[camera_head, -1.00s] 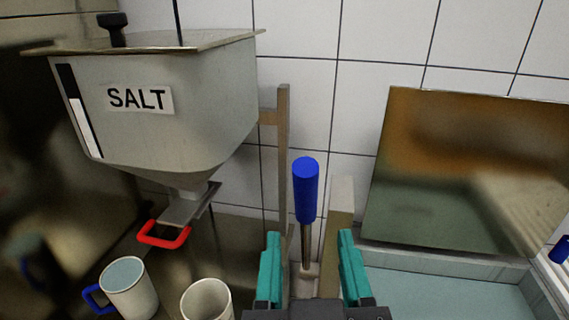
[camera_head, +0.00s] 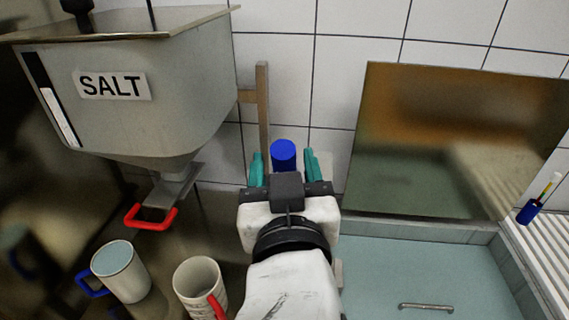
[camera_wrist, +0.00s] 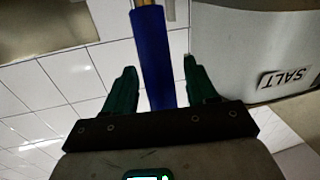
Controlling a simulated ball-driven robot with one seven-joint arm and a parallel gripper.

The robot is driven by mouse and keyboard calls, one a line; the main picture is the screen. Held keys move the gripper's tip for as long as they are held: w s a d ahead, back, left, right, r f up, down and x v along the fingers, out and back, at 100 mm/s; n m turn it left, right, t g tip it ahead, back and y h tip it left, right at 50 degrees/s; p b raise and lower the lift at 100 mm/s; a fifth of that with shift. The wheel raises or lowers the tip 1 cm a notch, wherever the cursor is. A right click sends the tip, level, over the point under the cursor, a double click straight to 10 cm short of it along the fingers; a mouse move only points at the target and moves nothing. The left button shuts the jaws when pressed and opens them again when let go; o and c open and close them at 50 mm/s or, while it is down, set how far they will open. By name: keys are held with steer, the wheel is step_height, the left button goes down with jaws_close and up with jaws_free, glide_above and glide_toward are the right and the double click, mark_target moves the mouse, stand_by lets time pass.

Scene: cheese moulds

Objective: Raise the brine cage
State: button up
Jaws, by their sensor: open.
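A blue lever grip (camera_head: 283,154) stands upright in front of the tiled wall; in the wrist view it is a long blue cylinder (camera_wrist: 152,60) with a brass-coloured rod past its end. My gripper (camera_head: 284,168) is open, with one teal finger on each side of the grip. The wrist view also shows my gripper (camera_wrist: 157,82) with gaps between the fingers and the grip. My arm hides the lever's lower part. The brine basin (camera_head: 484,237) at the right holds pale blue liquid. A small metal bar handle (camera_head: 425,307) shows in it; no cage is clearly visible.
A salt hopper (camera_head: 140,110) with a red-handled slide (camera_head: 150,217) hangs at left. Two mugs (camera_head: 122,272) (camera_head: 196,285) stand below it. A metal post (camera_head: 262,105) rises left of the lever. A brownish panel (camera_head: 450,140) stands behind the basin.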

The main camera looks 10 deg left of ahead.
jaws_close()
stand_by(0.4)
